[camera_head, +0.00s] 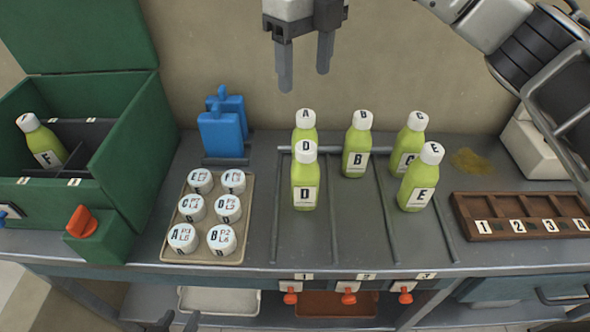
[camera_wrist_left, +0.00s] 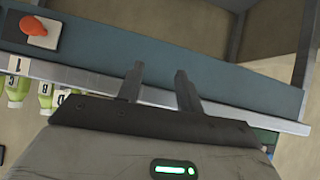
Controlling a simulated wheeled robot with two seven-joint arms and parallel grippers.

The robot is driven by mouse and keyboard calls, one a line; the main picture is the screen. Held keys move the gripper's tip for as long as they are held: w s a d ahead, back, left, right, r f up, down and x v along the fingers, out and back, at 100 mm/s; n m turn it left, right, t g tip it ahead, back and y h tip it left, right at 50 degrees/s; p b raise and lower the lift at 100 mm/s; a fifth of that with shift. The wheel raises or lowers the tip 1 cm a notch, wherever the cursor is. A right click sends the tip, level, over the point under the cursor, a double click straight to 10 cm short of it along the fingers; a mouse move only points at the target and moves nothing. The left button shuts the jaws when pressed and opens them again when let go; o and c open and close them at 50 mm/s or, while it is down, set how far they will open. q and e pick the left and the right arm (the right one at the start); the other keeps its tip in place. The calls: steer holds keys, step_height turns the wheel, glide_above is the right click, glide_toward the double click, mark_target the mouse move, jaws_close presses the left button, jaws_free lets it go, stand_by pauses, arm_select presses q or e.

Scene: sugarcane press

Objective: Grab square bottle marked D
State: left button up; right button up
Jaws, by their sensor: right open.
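The square bottle marked D (camera_head: 305,192) is yellow-green with a white cap. It stands upright in the left lane of the bench rack, directly in front of bottle A (camera_head: 305,128), which it partly hides. My right gripper (camera_head: 304,76) is open and empty, pointing down above and behind bottles D and A, clear of both. My left gripper (camera_wrist_left: 158,82) is open and empty in the left wrist view. Only its fingertips (camera_head: 178,321) show at the bottom edge of the head view, well below and left of bottle D.
Bottles B (camera_head: 355,150), C (camera_head: 410,138) and E (camera_head: 419,182) stand right of D. A tray (camera_head: 166,240) of labelled white caps lies left. Blue blocks (camera_head: 220,135) stand behind it. Bottle F (camera_head: 43,143) is in the green box (camera_head: 120,190). A numbered brown rack (camera_head: 520,208) is at right.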

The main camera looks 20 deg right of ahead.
glide_toward(306, 146)
steer(key=f, duration=0.3)
steer(key=w+f+p, duration=0.1)
steer(key=f, duration=0.3)
steer(key=s+f+p, duration=0.1)
steer(key=f, duration=0.2)
steer(key=shift+f, duration=0.25)
steer(key=c, duration=1.2)
steer(key=shift+r, duration=0.1)
jaws_close()
